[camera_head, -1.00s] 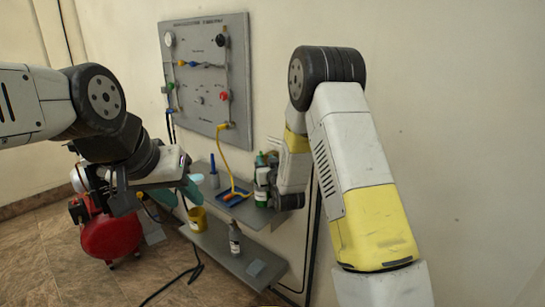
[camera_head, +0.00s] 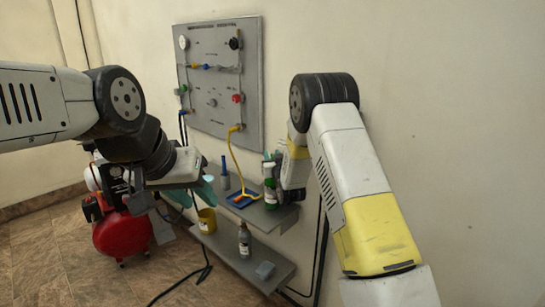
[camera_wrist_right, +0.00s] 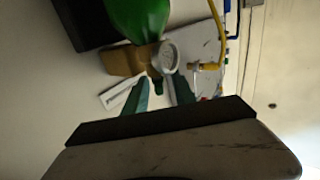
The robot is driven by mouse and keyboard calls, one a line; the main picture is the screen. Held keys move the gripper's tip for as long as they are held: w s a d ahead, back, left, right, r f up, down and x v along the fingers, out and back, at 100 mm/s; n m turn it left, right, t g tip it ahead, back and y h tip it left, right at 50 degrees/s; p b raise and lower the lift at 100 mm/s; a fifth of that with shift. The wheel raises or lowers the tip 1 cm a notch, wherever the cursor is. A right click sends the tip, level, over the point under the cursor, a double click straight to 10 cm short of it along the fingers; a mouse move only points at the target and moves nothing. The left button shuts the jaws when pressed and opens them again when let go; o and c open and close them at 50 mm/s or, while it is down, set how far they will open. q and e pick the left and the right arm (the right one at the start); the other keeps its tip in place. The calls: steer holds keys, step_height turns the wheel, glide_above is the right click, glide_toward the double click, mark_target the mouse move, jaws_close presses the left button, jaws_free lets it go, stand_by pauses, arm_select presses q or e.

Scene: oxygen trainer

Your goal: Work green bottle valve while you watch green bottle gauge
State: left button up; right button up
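The green bottle (camera_head: 270,192) stands on the upper shelf, partly hidden by my right gripper (camera_head: 269,160). Its green body (camera_wrist_right: 138,18) fills the top of the right wrist view, with a brass-coloured block (camera_wrist_right: 128,62) beneath it. The round, pale gauge (camera_wrist_right: 168,56) is beside the block; I cannot read its needle. My right gripper (camera_wrist_right: 160,94) has its teal fingers apart, with a small green knob (camera_wrist_right: 157,87), likely the valve, showing between them. I cannot tell whether they touch it. My left gripper (camera_head: 193,193) appears open and empty, left of the shelves.
A grey panel (camera_head: 219,117) with hoses and knobs hangs on the wall. The upper shelf holds a blue tray (camera_head: 240,201) and blue-capped bottle (camera_head: 225,180). A yellow cup (camera_head: 207,221) and grey bottle (camera_head: 244,242) stand lower. A red compressor (camera_head: 122,235) is left.

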jaws_close()
steer(key=shift+m+h, duration=0.3)
steer(key=shift+h, duration=0.1)
steer(key=m+h, duration=0.3)
steer(key=h, duration=0.2)
steer(key=shift+a, duration=0.15)
steer(key=m+g+h, duration=0.1)
steer(key=m+h, duration=0.1)
steer(key=h, duration=0.1)
steer(key=m+g+h, duration=0.1)
steer(key=m+h, duration=0.1)
steer(key=h, duration=0.1)
steer(key=m+g+h, duration=0.1)
steer(key=m+h, duration=0.1)
steer(key=h, duration=0.1)
steer(key=shift+d, duration=0.25)
steer(key=shift+m+g+h, duration=0.3)
steer(key=shift+m, duration=0.1)
jaws_free()
steer(key=shift+s, duration=0.15)
steer(key=v, duration=0.7)
steer(key=shift+s+a, duration=0.2)
steer(key=shift+s, duration=0.05)
